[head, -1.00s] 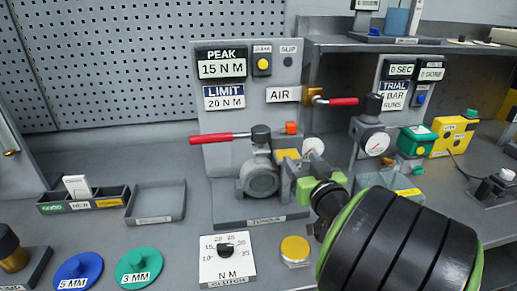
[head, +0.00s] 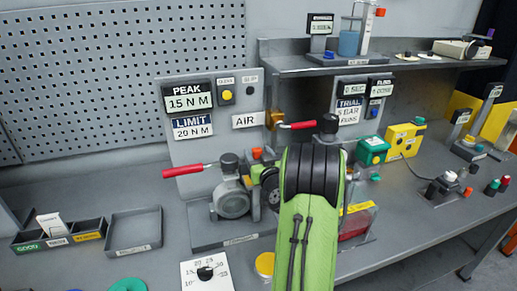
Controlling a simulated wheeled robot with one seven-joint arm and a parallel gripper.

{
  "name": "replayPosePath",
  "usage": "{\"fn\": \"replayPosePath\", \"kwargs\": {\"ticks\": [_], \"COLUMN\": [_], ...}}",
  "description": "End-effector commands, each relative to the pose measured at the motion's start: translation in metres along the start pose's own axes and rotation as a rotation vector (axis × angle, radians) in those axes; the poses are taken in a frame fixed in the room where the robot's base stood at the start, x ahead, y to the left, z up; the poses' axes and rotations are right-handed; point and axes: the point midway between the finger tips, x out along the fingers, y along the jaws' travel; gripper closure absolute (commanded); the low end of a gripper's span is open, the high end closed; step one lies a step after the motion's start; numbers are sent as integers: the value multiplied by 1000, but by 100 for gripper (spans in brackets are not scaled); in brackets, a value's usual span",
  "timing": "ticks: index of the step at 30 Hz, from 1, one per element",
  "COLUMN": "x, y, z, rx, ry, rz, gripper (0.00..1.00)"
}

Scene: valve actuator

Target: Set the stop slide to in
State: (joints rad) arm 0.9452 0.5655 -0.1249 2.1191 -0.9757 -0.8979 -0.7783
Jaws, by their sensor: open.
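The valve actuator (head: 232,197) is a grey round body with a dark cap and a red-handled lever (head: 190,171) pointing left. It stands on a grey base plate in front of a grey panel. A small orange block (head: 257,153) shows at its upper right. No part is legibly marked as the stop slide, and I cannot tell which piece it is. My green and black arm reaches up from the bottom and covers the right side of the actuator.
A second red-handled lever (head: 298,125) sticks out by the AIR label. A yellow box (head: 403,140) and a green box (head: 372,151) stand at the right. An empty grey tray (head: 134,231) and a sorting bin (head: 59,236) lie at the left. A shelf (head: 385,64) overhangs the right side.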

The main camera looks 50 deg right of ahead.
Motion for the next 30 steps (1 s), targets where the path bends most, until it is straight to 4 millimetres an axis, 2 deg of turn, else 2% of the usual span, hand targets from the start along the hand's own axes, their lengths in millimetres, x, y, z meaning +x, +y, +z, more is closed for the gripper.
{"fn": "replayPosePath", "kwargs": {"ticks": [5, 15, 17, 23, 27, 30], "x": [0, 0, 0, 0, 0, 0], "y": [0, 0, 0, -2, -20, -26], "z": [1, 1, 1, 1, 1, 0], "rx": [0, -1, -1, -1, -2, -1], "ry": [0, 0, 1, 1, 3, 4], "rz": [0, 0, 0, -2, -5, -3], "gripper": [43, 93, 100, 100, 100, 100]}}
